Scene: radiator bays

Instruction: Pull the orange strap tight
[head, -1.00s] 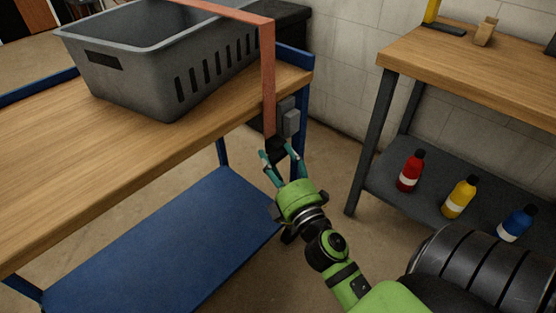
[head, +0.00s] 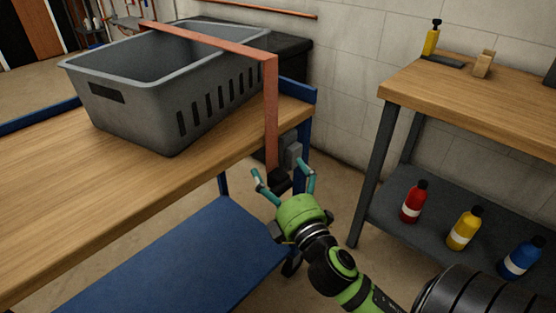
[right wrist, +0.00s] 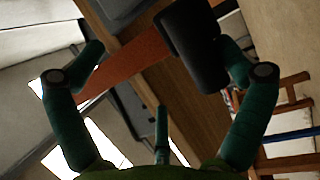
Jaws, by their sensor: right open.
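The orange strap (head: 270,115) runs over the grey crate (head: 140,110) and hangs down beside the end of the wooden-topped cart (head: 170,190). A black end piece (head: 279,180) is at its lower end. My right gripper (head: 283,174) is open, with its teal fingers on either side of the black end piece. In the right wrist view the strap (right wrist: 130,65) crosses between the fingers, and the black end piece (right wrist: 192,45) is close to the right-hand finger. I cannot tell whether they touch. My left gripper is not in view.
A grey box (head: 293,154) sits by the cart's blue leg, just behind the gripper. A second bench (head: 480,105) stands to the right, with red (head: 414,202), yellow (head: 464,229) and blue (head: 520,258) bottles on its lower shelf. Floor shows between cart and bench.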

